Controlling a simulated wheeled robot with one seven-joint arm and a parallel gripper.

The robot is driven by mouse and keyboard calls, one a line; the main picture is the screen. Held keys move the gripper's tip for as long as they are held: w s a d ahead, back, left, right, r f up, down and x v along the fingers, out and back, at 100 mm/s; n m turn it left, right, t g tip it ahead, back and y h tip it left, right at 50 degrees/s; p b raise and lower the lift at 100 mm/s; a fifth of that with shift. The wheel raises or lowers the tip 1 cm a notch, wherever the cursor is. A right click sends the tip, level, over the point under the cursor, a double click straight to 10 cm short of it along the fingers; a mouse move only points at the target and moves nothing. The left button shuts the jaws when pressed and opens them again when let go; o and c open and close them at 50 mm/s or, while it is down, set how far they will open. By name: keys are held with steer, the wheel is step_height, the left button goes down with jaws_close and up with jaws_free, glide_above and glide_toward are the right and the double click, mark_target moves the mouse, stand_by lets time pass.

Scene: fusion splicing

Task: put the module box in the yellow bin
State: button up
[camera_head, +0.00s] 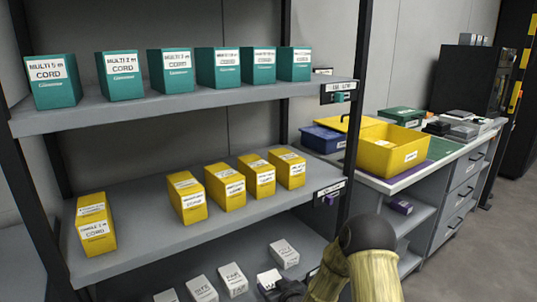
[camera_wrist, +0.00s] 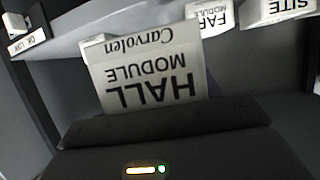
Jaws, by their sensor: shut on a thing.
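The module box (camera_wrist: 150,75) is white, with a label reading HALL MODULE that appears upside down in the wrist view. My gripper (camera_wrist: 165,122) is shut on it, and its dark jaws hide the box's near end. In the head view, the box (camera_head: 268,279) shows at the bottom, by the lower shelf, next to my dark gripper (camera_head: 288,291). I cannot tell whether it touches the shelf. The yellow bin (camera_head: 408,158) is open-topped and stands on the bench to the right, well away from my gripper.
White boxes (camera_head: 232,279) sit on the bottom shelf near my gripper. Yellow cord boxes (camera_head: 225,187) stand on the middle shelf and teal ones (camera_head: 219,68) above. A black rack post (camera_head: 355,110) stands between the shelves and bench. A blue bin (camera_head: 322,139) adjoins the yellow bin.

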steer(key=s+d+f+m+t+h, duration=0.1)
steer(key=s+d+f+m+h, duration=0.2)
steer(key=d+f, duration=0.3)
steer(key=s+d+f+m+h, duration=0.2)
steer(key=d+f+h, duration=0.1)
steer(key=d, duration=0.5)
steer(key=s+r+p, duration=0.2)
steer(key=r+p, duration=1.4)
steer(key=r, duration=0.1)
steer(key=s+r+p, duration=0.2)
steer(key=r+p, duration=1.4)
steer(key=r, duration=0.1)
steer(key=shift+s+a+r+p, duration=0.15)
steer(key=shift+r+p, duration=0.1)
steer(key=shift+p, duration=0.05)
steer(key=s+f, duration=0.4)
steer(key=f, duration=0.1)
steer(key=shift+s+f, duration=0.2)
steer(key=shift+f, duration=0.05)
steer(key=shift+w, duration=0.1)
